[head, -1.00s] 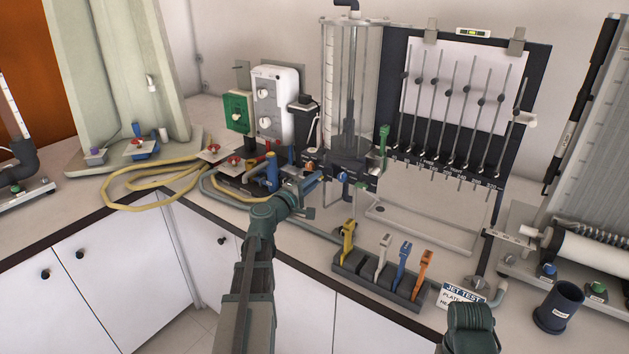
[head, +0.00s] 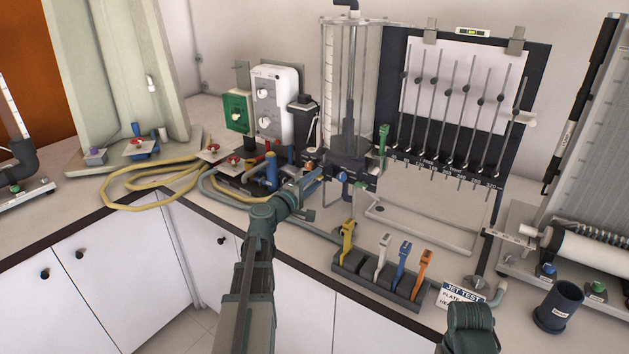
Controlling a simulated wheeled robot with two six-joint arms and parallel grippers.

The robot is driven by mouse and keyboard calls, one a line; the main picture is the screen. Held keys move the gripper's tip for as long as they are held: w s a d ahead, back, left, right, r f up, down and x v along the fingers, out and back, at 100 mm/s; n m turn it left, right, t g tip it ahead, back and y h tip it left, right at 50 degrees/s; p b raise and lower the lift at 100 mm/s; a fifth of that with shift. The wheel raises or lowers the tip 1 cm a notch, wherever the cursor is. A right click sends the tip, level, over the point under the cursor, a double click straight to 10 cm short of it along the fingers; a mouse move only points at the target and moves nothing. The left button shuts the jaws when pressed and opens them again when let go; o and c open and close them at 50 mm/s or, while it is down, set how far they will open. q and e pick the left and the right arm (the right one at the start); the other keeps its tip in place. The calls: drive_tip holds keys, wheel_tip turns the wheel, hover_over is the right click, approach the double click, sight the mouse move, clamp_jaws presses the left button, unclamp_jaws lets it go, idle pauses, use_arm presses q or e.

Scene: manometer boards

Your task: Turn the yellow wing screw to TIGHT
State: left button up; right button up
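I cannot clearly make out the yellow wing screw; it may be hidden at or behind my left gripper. My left gripper (head: 312,182) reaches up from the bottom to the foot of the clear cylinder apparatus (head: 352,85), at its dark base block. Its fingertips are small and overlap the fittings there, so I cannot tell whether they are open or shut, or touching anything. An orange fitting (head: 309,167) and a blue fitting (head: 343,178) show beside the fingertips. Only a link of my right arm shows at the bottom right; its gripper is out of view.
A yellow hose (head: 120,204) lies coiled at left. A dark blue cup (head: 558,307) stands at right.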

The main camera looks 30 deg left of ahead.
use_arm(q)
drive_tip(key=s+a, duration=0.1)
drive_tip(key=s, duration=1.2)
drive_tip(key=shift+s, duration=0.35)
